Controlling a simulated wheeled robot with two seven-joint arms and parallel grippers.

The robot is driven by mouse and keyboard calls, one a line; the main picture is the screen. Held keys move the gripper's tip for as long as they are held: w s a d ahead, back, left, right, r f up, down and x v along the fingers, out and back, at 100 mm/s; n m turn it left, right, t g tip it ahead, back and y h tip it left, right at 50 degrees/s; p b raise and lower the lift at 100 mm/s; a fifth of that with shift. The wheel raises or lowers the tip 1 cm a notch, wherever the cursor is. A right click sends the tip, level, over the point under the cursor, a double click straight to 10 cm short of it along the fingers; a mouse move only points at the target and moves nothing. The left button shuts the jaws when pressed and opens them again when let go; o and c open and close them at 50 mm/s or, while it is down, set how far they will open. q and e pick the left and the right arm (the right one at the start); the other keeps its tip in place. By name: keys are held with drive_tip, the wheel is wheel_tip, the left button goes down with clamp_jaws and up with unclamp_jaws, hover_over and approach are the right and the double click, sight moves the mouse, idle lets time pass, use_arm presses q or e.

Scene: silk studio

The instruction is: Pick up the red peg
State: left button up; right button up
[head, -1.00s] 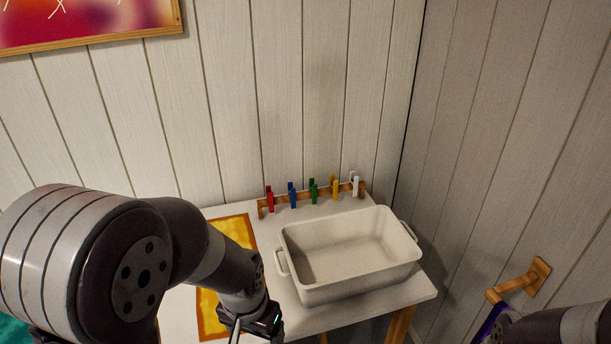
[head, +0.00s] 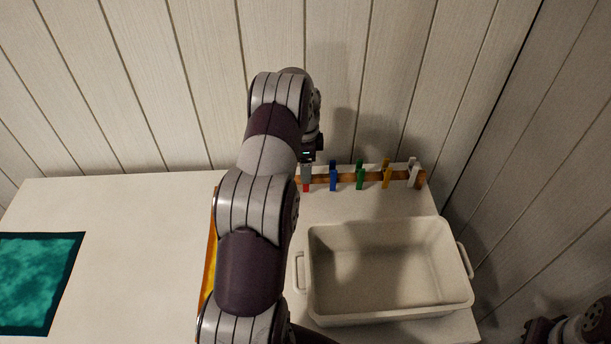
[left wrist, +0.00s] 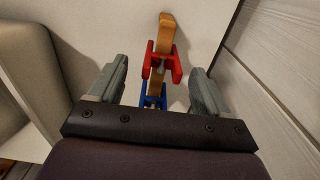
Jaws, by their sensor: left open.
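The red peg (head: 306,188) is clipped on the wooden rail at the back of the table, at the rail's left end. In the head view my left gripper (head: 308,168) is right above it and hides most of it. In the left wrist view the red peg (left wrist: 161,63) shows between the two grey fingers of my open left gripper (left wrist: 160,68). A gap shows on both sides, and neither finger seems to touch it. My right gripper is not in view; only part of my right arm shows at the lower right of the head view.
On the same rail (head: 347,181) stand a blue peg (head: 333,182), a green peg (head: 361,180), a yellow peg (head: 387,178) and a white peg (head: 412,177). An empty cream tub (head: 440,306) stands in front. The wall is close behind the rail.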

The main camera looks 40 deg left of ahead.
use_arm(q)
drive_tip(key=f, duration=0.3)
drive_tip(key=shift+w+f, duration=0.2)
drive_tip(key=shift+f, duration=0.15)
drive_tip(key=shift+s, duration=0.1)
drive_tip(key=c, duration=1.1)
drive_tip(key=shift+r+p, duration=0.55)
drive_tip(key=shift+p, duration=0.1)
drive_tip(key=r+p, duration=0.1)
drive_tip(key=r, duration=0.1)
drive_tip(key=d+r+p, duration=0.1)
drive_tip(key=r+p, duration=0.1)
drive_tip(key=shift+r, duration=0.25)
drive_tip(key=d+r+p, duration=0.1)
drive_tip(key=d+p, duration=0.1)
drive_tip(key=d, duration=0.1)
drive_tip(key=d+r+p, duration=0.2)
drive_tip(key=d, duration=0.2)
drive_tip(key=s+d+r+p, duration=0.1)
drive_tip(key=d+r+p, duration=0.1)
drive_tip(key=d, duration=0.1)
drive_tip(key=shift+d+r, duration=0.25)
drive_tip(key=shift+d, duration=0.05)
